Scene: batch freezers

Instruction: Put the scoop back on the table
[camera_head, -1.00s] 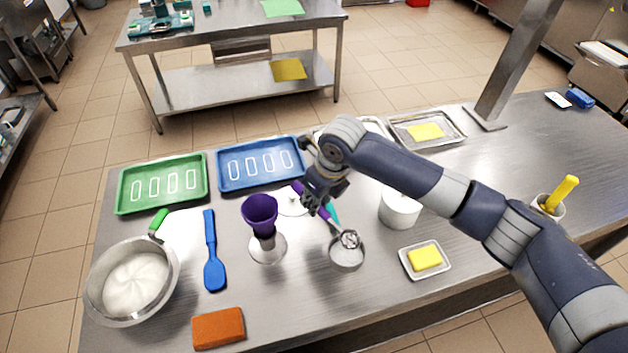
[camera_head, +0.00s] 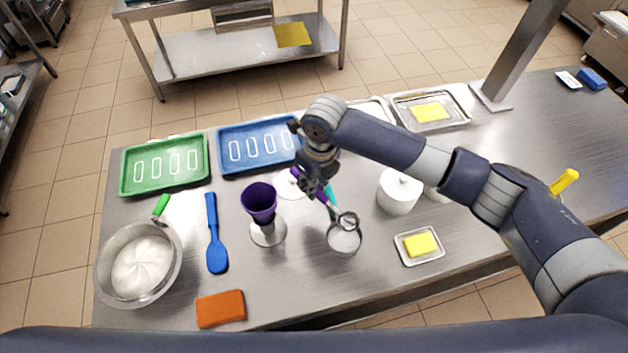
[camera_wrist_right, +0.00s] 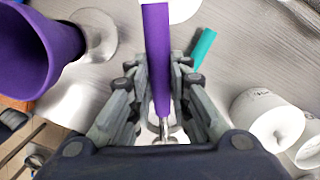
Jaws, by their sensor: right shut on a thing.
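The scoop has a purple handle (camera_head: 323,196) and a round metal head (camera_head: 347,221). My right gripper (camera_head: 316,187) is shut on the handle, which also shows between the fingers in the right wrist view (camera_wrist_right: 156,60). The scoop tilts down to the right, its head over or at the far rim of a small metal cup with a teal handle (camera_head: 344,238). I cannot tell whether the head touches the cup. The steel table (camera_head: 300,285) lies beneath. My left gripper is not in view.
A purple cup on a stand (camera_head: 260,203) is left of the scoop. A white lidded pot (camera_head: 398,192) and a small tray with a yellow block (camera_head: 419,246) are to its right. A blue spatula (camera_head: 215,245) lies left. The front middle of the table is clear.

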